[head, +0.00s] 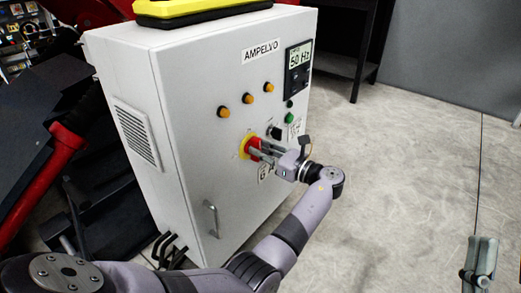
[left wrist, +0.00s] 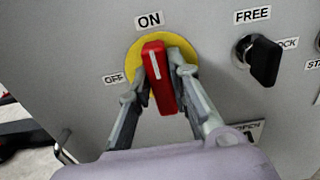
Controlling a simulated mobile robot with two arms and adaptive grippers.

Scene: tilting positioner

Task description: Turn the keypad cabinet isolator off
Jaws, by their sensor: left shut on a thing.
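The isolator is a red handle (left wrist: 159,78) on a yellow round plate (left wrist: 136,58), in the front of a light grey cabinet (head: 180,110) labelled AMPELVO. In the left wrist view its white line runs nearly upright toward the ON label (left wrist: 149,20); the OFF label (left wrist: 114,78) is at the left. My left gripper (left wrist: 158,82) is shut on the red handle, one finger on each side. In the head view the red handle (head: 254,146) is partly hidden by this gripper (head: 262,150). My right gripper (head: 480,259) is at the lower right, away from the cabinet; its opening is unclear.
A black selector knob (left wrist: 262,60) under a FREE label is right of the isolator. The cabinet front also has orange lamps (head: 246,98), a green button (head: 289,118), a 50 Hz display (head: 299,58) and a door handle (head: 211,219). The floor at right is clear.

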